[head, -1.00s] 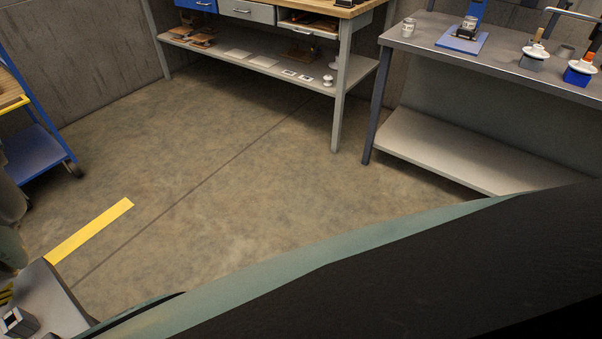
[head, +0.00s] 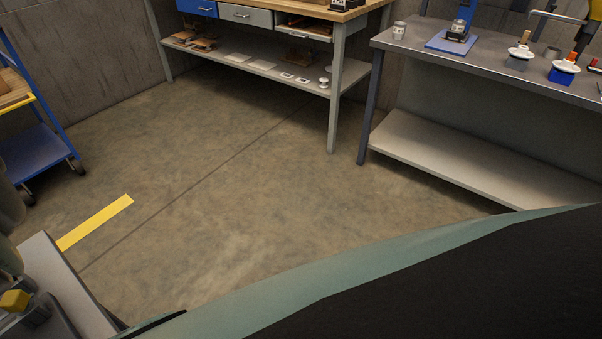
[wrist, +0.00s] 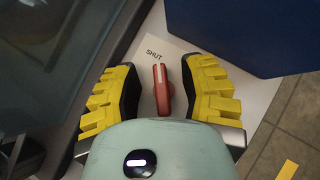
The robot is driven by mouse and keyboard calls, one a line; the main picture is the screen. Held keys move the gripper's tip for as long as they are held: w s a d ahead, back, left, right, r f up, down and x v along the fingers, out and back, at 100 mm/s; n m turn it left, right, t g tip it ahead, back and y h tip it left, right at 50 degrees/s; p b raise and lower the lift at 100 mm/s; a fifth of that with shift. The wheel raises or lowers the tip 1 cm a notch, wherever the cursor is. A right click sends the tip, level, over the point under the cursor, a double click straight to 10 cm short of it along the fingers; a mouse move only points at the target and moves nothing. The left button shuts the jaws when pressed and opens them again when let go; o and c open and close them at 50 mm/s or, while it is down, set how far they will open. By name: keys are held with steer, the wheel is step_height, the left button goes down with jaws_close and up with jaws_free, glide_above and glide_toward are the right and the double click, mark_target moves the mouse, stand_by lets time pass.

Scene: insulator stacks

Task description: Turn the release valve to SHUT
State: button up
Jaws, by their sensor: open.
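The release valve shows in the wrist view as a red lever handle (wrist: 162,88) on a pale grey panel. The handle points almost straight up in the picture, tilted slightly left at its top. The word SHUT (wrist: 153,55) is printed on the panel just above and left of the handle's top. My gripper (wrist: 162,72), with ribbed yellow fingers and dark inner pads, is open. One finger is on each side of the handle, with visible gaps between. The handle's lower end and its pivot are partly hidden by my gripper's body.
In the wrist view a dark blue block (wrist: 240,35) stands close beyond the right finger, and a dark glassy box (wrist: 50,60) lies left. In the head view, a grey bench (head: 480,62) with insulator parts stands right, a blue cart (head: 45,150) left. The floor between is clear.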

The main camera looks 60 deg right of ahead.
steer(key=shift+d+f, duration=0.1)
steer(key=shift+o, duration=0.2)
jaws_close()
stand_by(0.4)
